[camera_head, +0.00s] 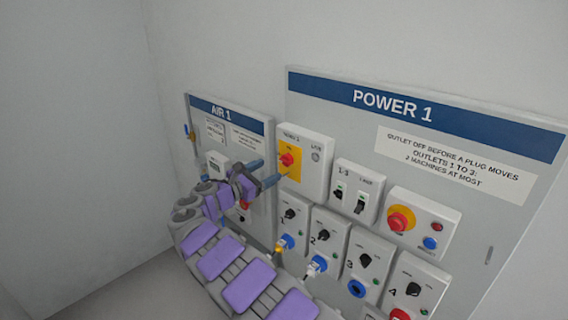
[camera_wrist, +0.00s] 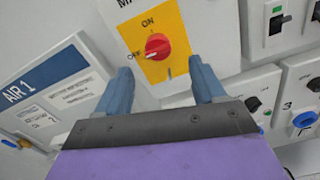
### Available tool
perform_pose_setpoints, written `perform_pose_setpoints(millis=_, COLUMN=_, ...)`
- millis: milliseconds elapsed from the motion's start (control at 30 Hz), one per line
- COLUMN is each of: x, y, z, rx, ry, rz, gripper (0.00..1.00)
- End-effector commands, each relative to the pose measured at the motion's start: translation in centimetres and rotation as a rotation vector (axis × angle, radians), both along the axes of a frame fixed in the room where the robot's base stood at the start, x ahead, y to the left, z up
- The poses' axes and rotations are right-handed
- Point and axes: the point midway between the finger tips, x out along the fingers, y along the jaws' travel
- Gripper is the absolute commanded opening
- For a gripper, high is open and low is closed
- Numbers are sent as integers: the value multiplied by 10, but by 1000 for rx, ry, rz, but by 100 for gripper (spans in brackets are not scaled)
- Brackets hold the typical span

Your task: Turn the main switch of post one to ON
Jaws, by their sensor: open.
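The main switch (camera_head: 287,159) is a red rotary knob on a yellow plate, in a white box at the upper left of the POWER 1 panel. In the wrist view the red knob (camera_wrist: 158,46) has ON printed above it and OFF to its left. A pale mark on the knob seems to point toward OFF, but it is small. My gripper (camera_head: 272,168) is in front of the switch box, its blue fingers pointing at it. In the wrist view my gripper (camera_wrist: 160,70) is open and empty, with the knob beyond and between the fingertips, apparently not touched.
The AIR 1 panel (camera_head: 222,112) stands left of the switch, close behind my arm. Right of it are a breaker box (camera_head: 355,192) and a red emergency button (camera_head: 401,218). Numbered outlet boxes, some with plugs (camera_head: 317,265), run below. The wall at left is bare.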

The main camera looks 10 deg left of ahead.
Motion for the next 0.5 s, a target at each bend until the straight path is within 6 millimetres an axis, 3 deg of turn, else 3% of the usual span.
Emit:
perform_pose_setpoints(millis=200, x=34, y=-23, z=-2, rx=2, ry=-1, rz=-3, gripper=69)
perform_pose_setpoints(millis=500, x=64, y=-51, z=-1, rx=2, ry=2, rz=0, gripper=69)
